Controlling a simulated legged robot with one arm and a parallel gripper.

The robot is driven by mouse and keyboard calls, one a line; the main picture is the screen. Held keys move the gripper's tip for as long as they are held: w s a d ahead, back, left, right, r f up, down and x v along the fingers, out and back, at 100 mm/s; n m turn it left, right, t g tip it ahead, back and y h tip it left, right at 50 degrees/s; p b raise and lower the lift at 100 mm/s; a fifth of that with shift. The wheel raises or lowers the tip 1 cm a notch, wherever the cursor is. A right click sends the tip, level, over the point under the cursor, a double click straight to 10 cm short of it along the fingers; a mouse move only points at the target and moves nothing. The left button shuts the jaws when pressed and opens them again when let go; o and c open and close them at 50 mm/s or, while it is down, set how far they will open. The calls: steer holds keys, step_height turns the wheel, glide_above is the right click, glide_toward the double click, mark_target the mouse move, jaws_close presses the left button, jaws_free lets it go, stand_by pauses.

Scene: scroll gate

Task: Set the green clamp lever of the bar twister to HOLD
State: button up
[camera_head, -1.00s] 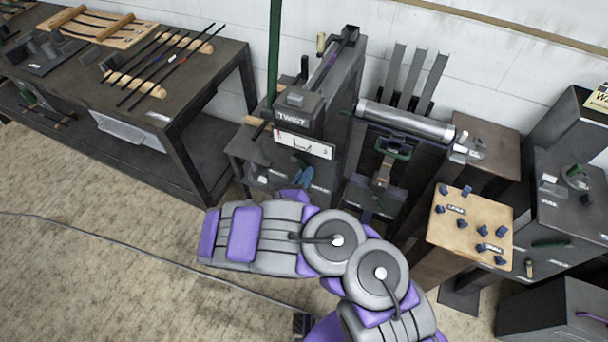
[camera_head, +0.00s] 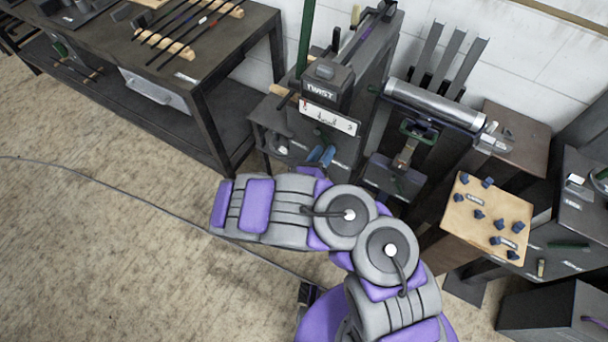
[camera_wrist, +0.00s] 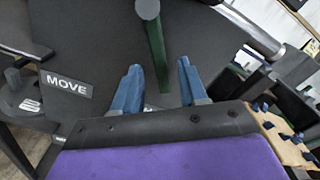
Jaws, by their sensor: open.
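The bar twister (camera_head: 330,80) is a dark machine with a TWIST label and a white scale plate, in the upper middle of the head view. In the wrist view the green clamp lever (camera_wrist: 156,50) hangs from a round grey pivot on a dark panel. A MOVE label (camera_wrist: 67,86) is to its left; no HOLD label is readable. My gripper (camera_wrist: 159,66) is open, its blue fingers on either side of the lever's lower part, with gaps visible. I cannot tell how deep the lever sits between them. In the head view my gripper (camera_head: 321,156) is at the twister's lower front.
A tall green bar (camera_head: 305,40) rises at the twister's left. A bench with rods (camera_head: 205,80) stands to the left. A roller machine (camera_head: 435,105) and a wooden board with blue knobs (camera_head: 488,215) are on the right. The floor at lower left is clear, except for a cable.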

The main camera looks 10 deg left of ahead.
steer(key=p+v, duration=0.4)
steer(key=v, duration=1.1)
steer(key=shift+s+a, duration=0.2)
steer(key=shift+a, duration=0.1)
